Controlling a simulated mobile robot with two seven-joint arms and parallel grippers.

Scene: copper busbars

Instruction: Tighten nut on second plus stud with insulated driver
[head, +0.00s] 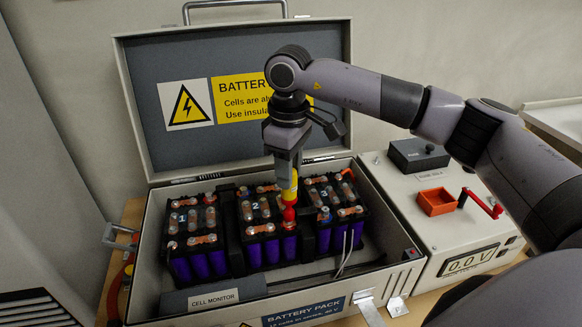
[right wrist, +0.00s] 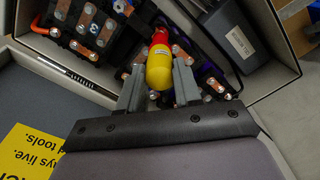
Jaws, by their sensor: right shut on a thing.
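My right gripper (head: 287,168) is shut on the insulated driver (head: 290,193), which has a yellow handle and a red lower part. The driver points down, roughly upright, over the right near part of the middle battery module (head: 262,228). Its lower end is at or just above the module's top; I cannot tell if it touches a nut. In the right wrist view the yellow handle (right wrist: 159,70) sits between the fingers of my right gripper (right wrist: 158,90). The stud and nut under the driver are hidden. My left gripper is not in view.
Modules stand left (head: 193,240) and right (head: 335,215) in the open battery case (head: 140,270), its lid (head: 160,75) raised behind. Copper links and studs crowd their tops. A meter box (head: 465,230) with an orange tray (head: 437,203) and red-handled lever (head: 482,203) stands right.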

